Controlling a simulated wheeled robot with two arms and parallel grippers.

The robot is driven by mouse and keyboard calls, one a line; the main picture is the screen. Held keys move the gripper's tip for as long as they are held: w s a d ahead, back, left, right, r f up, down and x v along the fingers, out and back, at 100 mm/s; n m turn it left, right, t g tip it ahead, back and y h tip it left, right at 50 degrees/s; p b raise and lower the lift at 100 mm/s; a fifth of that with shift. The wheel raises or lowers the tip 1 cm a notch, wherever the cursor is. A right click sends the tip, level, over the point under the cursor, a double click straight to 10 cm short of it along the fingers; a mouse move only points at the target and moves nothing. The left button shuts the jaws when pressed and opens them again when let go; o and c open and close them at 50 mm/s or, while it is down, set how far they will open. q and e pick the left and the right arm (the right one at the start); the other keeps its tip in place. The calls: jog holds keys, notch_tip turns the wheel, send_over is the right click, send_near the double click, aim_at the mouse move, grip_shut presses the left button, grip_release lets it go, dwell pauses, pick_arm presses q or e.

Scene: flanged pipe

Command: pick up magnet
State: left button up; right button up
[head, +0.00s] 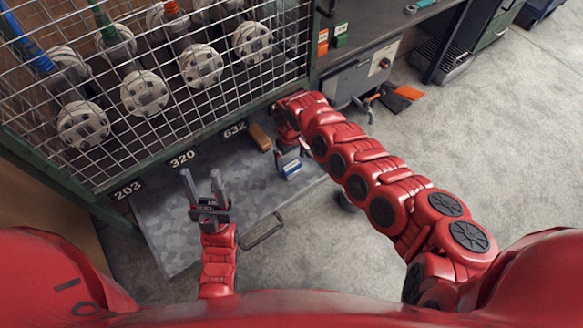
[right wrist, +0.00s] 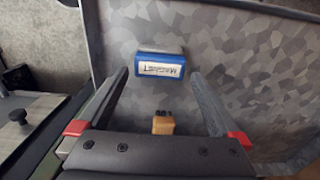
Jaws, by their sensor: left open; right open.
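The magnet appears to be a blue block with a white printed label, lying on a grey mottled panel; it shows in the right wrist view (right wrist: 160,67) and the head view (head: 291,170). My right gripper (right wrist: 160,73) is open and empty. Its two fingers point toward the block, which appears in line with the gap between the fingertips; I cannot tell how far beyond them it lies. In the head view my right gripper is partly hidden by its arm. My left gripper (head: 201,173) is open and empty above the panel's left part.
The grey panel (head: 165,225) has a raised rim and a handle (head: 262,230). A tan block (head: 261,136) lies near the cage, close to my right gripper. The wire cage (head: 190,90) holding several round-ended items borders the panel's back. Open concrete floor (head: 480,140) lies to the right.

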aim_at(292, 165)
notch_tip(292, 165, down, 4)
jog(key=shift+s+d+f+b, duration=0.15)
jog(key=shift+f+b, duration=0.1)
jog(key=shift+b, duration=0.6)
jog(key=shift+r, duration=0.1)
jog(key=shift+c, duration=0.3)
